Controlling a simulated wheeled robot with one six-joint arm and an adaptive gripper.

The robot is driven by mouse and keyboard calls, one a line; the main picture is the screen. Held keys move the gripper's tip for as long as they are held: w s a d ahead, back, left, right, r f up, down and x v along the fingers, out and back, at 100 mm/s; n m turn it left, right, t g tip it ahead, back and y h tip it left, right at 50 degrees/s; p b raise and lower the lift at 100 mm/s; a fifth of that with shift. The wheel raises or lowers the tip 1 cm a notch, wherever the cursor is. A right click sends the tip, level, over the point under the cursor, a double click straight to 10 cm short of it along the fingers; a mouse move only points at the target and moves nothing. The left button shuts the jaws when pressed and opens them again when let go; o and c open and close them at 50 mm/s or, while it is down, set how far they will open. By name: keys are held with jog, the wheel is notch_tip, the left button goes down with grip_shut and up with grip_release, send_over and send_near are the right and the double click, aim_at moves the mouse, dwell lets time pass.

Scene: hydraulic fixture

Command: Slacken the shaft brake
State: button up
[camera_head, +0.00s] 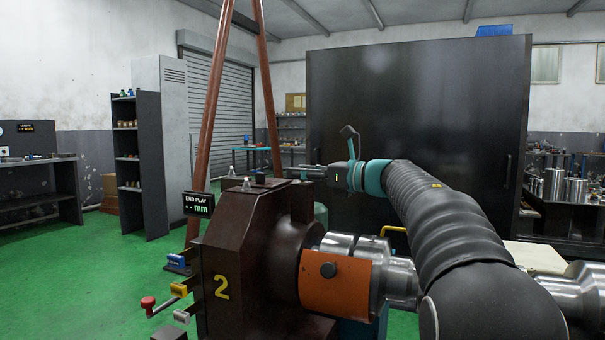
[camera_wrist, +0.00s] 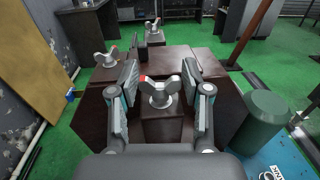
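My gripper (camera_head: 303,172) reaches left over the top of the dark brown housing (camera_head: 262,225) marked 2. In the wrist view my gripper (camera_wrist: 161,72) is open. Its two fingers stand either side of a silver wing nut (camera_wrist: 160,94) with a red mark, on a brown block, with gaps between. Two more wing nuts stand further off, one at left (camera_wrist: 107,58) and one at the back (camera_wrist: 153,26). Wing nuts also show on the housing in the head view (camera_head: 246,184). No label shows which part is the shaft brake.
Levers with red (camera_head: 148,302), yellow (camera_head: 179,290) and blue (camera_head: 176,261) ends project at the housing's left, below an END PLAY display (camera_head: 198,204). An orange band (camera_head: 335,283) wraps the shaft. A green cylinder (camera_wrist: 262,118) stands right of my gripper. Brown poles (camera_head: 212,110) rise behind.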

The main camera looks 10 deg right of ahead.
jog(key=shift+o, duration=0.6)
jog(key=v, duration=1.2)
